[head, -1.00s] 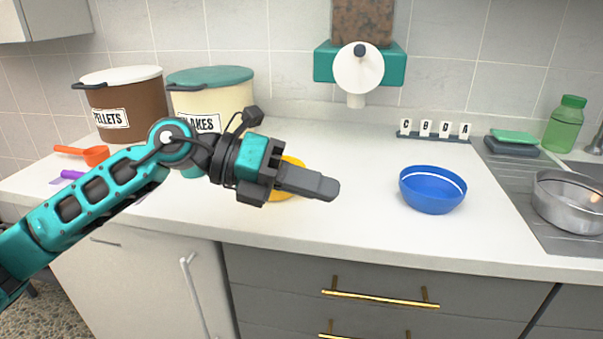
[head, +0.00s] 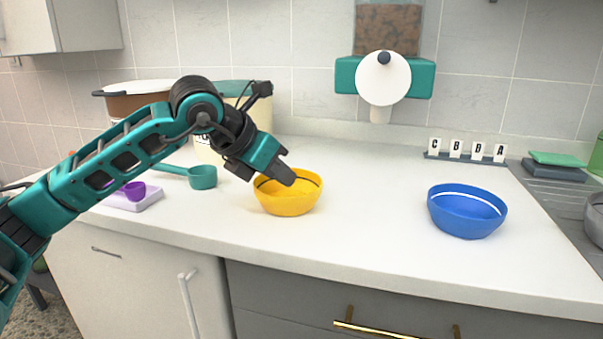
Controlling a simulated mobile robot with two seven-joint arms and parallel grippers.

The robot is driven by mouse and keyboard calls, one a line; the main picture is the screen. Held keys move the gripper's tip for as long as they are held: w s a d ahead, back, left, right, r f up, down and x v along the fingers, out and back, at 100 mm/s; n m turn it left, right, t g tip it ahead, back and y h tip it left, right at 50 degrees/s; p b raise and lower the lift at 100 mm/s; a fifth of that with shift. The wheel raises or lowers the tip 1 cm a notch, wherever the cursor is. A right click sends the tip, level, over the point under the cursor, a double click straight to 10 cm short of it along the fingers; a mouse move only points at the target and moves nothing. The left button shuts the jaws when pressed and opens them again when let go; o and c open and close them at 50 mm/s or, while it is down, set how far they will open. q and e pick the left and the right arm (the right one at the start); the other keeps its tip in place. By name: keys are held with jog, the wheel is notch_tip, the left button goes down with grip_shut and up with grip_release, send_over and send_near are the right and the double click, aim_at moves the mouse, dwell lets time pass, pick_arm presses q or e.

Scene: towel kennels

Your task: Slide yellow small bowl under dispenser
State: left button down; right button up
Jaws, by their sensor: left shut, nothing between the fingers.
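The yellow small bowl (head: 290,203) stands upright on the white counter, left of the middle of the head view. The counter below the spout is bare. My right gripper is not in view.
A blue bowl (head: 467,211) stands to the right, with letter cards (head: 467,150) behind it. The counter between the two bowls is clear.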

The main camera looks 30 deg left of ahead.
aim_at(312, 178)
pick_arm(q)
jog(key=w, duration=0.1)
jog(key=w+d, duration=0.1)
jog(key=w, duration=0.2)
jog(key=shift+w+d+f, duration=0.15)
jog(key=shift+w+f, duration=0.05)
jog(key=shift+f, duration=0.15)
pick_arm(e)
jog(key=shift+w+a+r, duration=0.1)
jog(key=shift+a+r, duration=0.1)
pick_arm(q)
jog(key=shift+w, duration=0.15)
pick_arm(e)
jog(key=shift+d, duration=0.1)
